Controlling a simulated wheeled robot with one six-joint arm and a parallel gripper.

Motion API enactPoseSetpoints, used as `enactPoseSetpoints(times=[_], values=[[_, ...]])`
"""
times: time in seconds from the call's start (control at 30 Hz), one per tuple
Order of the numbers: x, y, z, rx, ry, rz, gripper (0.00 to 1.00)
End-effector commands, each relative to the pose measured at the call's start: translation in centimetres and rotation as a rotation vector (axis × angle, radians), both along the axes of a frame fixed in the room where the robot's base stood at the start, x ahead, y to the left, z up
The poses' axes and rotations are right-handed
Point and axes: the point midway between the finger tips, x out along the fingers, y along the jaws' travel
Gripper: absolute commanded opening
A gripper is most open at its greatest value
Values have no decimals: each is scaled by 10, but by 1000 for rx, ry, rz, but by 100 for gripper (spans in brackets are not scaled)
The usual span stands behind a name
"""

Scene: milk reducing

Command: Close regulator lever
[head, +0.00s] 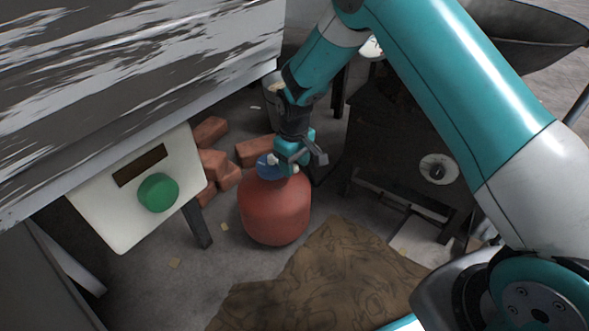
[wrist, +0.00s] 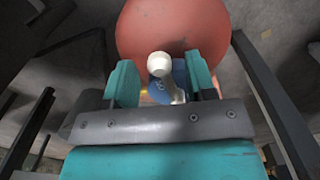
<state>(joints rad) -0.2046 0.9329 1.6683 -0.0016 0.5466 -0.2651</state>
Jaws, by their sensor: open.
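A red gas cylinder (head: 275,209) stands on the floor in the middle of the head view; it also fills the top of the wrist view (wrist: 172,30). A blue regulator (head: 268,166) sits on its top. In the wrist view the blue regulator (wrist: 160,92) has a white lever or knob (wrist: 159,64) on it. My gripper (head: 290,160) is over the cylinder top. In the wrist view my gripper (wrist: 163,84) is open, with one teal finger on each side of the regulator. Gaps show between the fingers and the white part. The regulator's lower part is hidden by the gripper body.
Red bricks (head: 213,165) lie behind and left of the cylinder. A white panel with a green knob (head: 158,193) stands at left. A dark stove (head: 393,150) stands at right. A brown patterned cloth (head: 325,285) lies in front.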

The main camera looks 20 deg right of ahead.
Motion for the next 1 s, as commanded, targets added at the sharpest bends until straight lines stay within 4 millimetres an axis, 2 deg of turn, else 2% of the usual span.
enactPoseSetpoints(times=[0.1,0.37,0.5,0.6,0.83,1.0], values=[[0,0,-6,0,0,0,51],[0,0,-6,0,0,0,51],[0,0,-5,0,0,0,19],[0,0,-5,0,0,0,0],[-1,2,-5,0,0,-6,0],[-3,14,-2,0,0,-38,0]])
